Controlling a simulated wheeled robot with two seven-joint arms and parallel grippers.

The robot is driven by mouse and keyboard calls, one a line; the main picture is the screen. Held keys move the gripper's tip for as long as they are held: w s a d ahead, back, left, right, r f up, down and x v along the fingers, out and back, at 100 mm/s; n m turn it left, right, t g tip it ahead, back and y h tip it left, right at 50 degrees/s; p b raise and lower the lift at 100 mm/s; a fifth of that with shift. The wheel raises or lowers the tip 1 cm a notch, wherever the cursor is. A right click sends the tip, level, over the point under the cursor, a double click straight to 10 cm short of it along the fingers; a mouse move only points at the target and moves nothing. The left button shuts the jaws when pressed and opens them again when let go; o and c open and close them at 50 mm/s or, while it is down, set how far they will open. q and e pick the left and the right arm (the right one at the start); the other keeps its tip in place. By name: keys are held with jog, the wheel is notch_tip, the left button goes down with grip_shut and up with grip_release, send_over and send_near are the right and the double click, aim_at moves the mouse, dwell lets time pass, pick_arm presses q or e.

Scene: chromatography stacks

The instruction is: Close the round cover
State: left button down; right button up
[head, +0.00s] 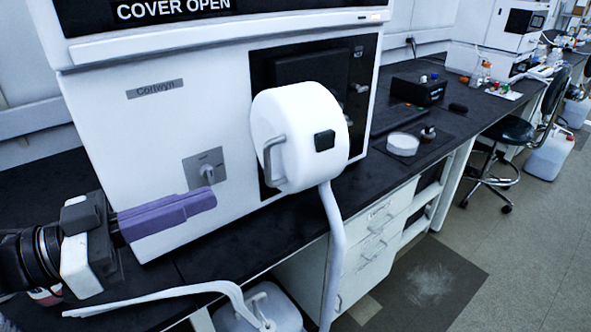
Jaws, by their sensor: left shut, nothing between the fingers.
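The round cover (280,120) is a thick white drum with a grey handle (273,160) on its left side and a small black block on its face. It stands out in front of a black panel (362,110) on the white machine (120,130). The display above reads "COVER OPEN". My left gripper (212,196) has purple fingers, shut and empty. It is left of and below the cover, apart from the handle, in front of the machine's lower face. My right gripper is not in view.
A grey knob (206,172) sits on the machine close above my left fingers. A white hose (332,250) hangs below the cover past the bench edge. A white round dish (403,144) and a black box (418,88) stand on the bench at right. A black chair (505,130) stands further right.

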aim_at(300, 166)
pick_arm(q)
jog(key=x, duration=1.3)
jog(key=shift+d, duration=0.15)
